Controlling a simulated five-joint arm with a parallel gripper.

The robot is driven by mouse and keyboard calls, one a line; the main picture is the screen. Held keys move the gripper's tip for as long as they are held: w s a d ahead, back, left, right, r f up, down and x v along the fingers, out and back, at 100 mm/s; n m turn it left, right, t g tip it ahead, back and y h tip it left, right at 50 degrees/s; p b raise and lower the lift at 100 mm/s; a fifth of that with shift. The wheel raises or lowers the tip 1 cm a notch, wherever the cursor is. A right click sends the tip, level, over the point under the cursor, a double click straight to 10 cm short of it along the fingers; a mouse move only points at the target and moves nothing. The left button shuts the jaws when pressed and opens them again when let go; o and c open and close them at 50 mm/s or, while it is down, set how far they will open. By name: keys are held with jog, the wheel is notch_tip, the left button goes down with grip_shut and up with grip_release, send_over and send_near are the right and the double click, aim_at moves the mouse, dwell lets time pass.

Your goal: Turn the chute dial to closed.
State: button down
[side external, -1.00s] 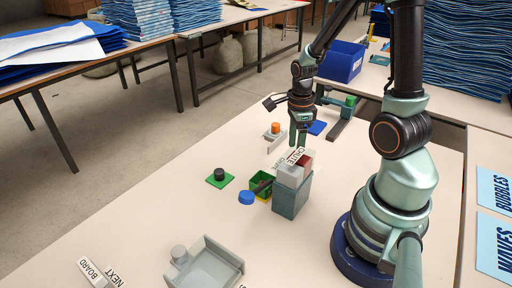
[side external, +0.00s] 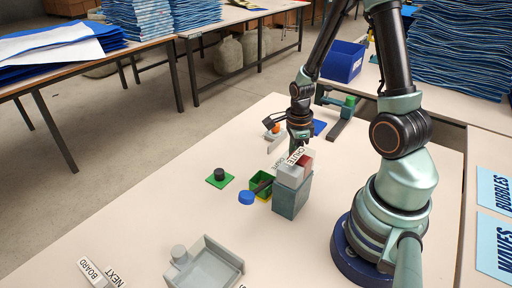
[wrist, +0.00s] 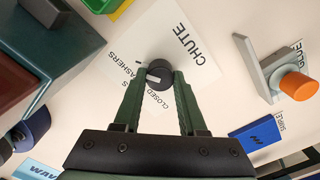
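The chute dial (wrist: 159,74) is a round black knob with a white pointer mark, seen in the wrist view on a white plate (wrist: 185,40) lettered CHUTE. The words CLOSED and WASHERS are printed beside it, partly covered. The pointer lies toward the lower left of the knob, on the side of the CLOSED label (wrist: 150,101). My gripper (wrist: 159,82) has its two green fingers on either side of the knob, very close to it. Whether they press on it I cannot tell. In the side external view my gripper (side external: 297,146) is low behind the CHUTE sign, and the dial is hidden.
An orange-topped holder (wrist: 296,86) is near the right.

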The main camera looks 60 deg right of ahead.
jog(key=shift+n, duration=0.4)
jog(key=n, duration=0.3)
jog(key=shift+n, duration=0.3)
jog(key=n, duration=0.4)
jog(key=shift+n, duration=0.3)
dwell(0.3)
jog(key=shift+c, duration=2.3)
grip_release()
jog(key=shift+r, duration=0.15)
notch_tip(320, 180, up, 12)
